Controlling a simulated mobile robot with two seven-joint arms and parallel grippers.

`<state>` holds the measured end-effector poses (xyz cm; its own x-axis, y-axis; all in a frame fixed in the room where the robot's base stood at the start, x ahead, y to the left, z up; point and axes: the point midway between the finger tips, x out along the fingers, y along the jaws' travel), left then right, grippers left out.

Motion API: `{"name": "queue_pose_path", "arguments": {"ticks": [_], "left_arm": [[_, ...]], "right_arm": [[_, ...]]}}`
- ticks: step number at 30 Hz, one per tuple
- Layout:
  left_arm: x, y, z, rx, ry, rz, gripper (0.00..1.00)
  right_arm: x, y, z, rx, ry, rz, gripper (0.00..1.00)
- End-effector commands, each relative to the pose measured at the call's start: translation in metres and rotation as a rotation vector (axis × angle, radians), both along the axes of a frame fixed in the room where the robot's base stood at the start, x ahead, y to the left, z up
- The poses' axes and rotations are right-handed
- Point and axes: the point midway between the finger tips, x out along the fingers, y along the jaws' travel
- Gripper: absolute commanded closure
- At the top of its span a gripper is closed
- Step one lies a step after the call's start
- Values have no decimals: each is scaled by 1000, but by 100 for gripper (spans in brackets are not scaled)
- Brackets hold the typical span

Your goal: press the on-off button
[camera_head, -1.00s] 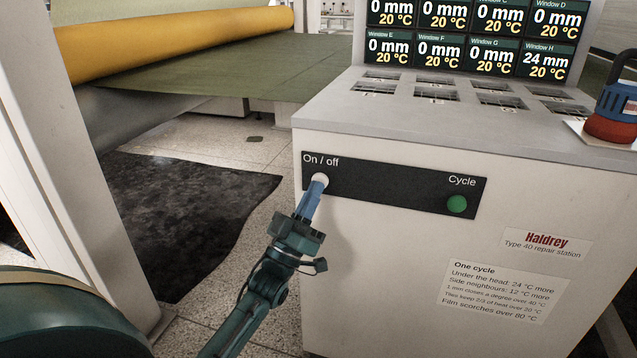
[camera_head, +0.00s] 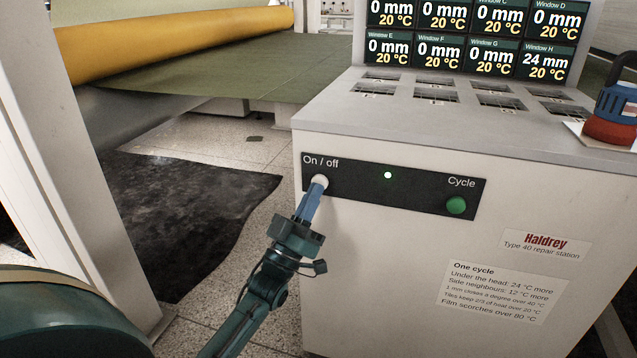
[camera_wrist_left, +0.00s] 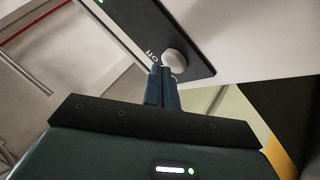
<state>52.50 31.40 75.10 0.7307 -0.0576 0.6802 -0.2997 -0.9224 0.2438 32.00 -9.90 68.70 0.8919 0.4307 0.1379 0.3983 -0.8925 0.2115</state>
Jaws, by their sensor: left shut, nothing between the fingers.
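The white round on-off button (camera_head: 319,181) sits at the left end of a black panel (camera_head: 412,196) on the front of a white station, under the label "On / off". My left gripper (camera_head: 314,194) is shut and empty, its blue fingertips at the button, seemingly touching it. In the left wrist view the shut fingers (camera_wrist_left: 163,72) reach the lower edge of the button (camera_wrist_left: 175,60). A small green light (camera_head: 388,175) is lit on the panel. The green Cycle button (camera_head: 456,205) is at the panel's right end. My right gripper is not in view.
The station top (camera_head: 400,112) has several slotted windows, with a display (camera_head: 470,45) behind reading 24 mm for Window H. A blue-and-red tool (camera_head: 612,115) stands at its right edge. A dark mat (camera_head: 180,215) lies left, beside a white post (camera_head: 80,150).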

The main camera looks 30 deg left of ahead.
Motion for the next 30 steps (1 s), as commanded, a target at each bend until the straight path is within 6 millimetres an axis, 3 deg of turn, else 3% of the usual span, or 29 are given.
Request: {"name": "queue_pose_path", "arguments": {"ticks": [18, 30], "left_arm": [[-52, -13, 2, -2, 2, 0, 100], [-58, -14, 0, -1, -1, 0, 100]], "right_arm": [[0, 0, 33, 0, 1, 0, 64], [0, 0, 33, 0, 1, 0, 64]]}}
